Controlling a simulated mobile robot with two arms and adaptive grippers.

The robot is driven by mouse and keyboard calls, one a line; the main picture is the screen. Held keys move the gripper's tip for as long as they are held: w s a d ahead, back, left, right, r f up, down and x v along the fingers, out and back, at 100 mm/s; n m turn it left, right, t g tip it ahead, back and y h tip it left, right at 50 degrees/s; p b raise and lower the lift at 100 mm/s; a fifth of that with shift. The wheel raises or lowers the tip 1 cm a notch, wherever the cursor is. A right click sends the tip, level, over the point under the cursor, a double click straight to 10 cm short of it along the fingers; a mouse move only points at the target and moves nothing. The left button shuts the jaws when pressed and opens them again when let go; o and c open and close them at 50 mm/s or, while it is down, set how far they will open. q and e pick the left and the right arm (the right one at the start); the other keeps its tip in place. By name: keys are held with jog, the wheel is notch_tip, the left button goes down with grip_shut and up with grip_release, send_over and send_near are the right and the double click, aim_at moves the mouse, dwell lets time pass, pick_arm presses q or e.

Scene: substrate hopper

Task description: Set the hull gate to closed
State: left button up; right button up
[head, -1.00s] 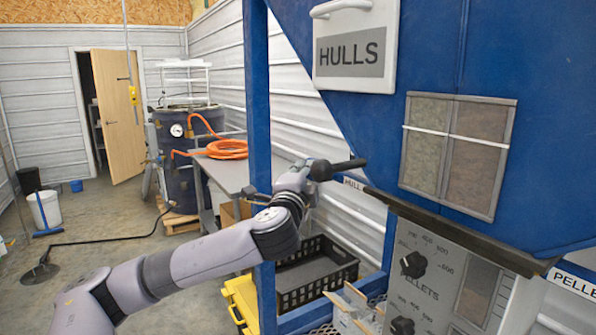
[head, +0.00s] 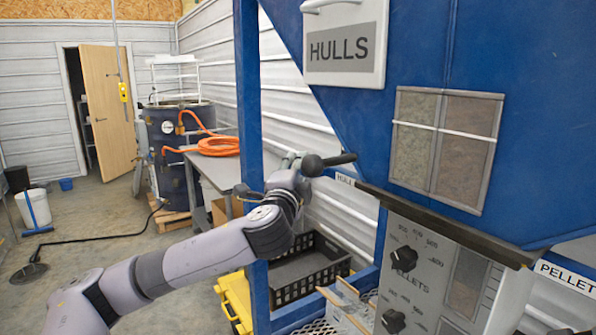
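My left gripper (head: 291,161) is at the knob's left side. Its fingers are small and partly hidden, so I cannot tell whether they touch the knob or how far they are open. A white panel marked HULLS (head: 345,75) with a handle is higher on the hopper. My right gripper is not in view.
The blue post (head: 248,110) stands just behind my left arm. A dark ledge (head: 440,225) and a grey dial panel (head: 425,265) are below right. A black crate (head: 312,282) and yellow step (head: 236,300) are below. The floor at left is mostly open.

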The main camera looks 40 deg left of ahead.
pick_arm(q)
jog(key=v, duration=0.7)
jog(key=shift+s+d, duration=0.15)
dwell(0.3)
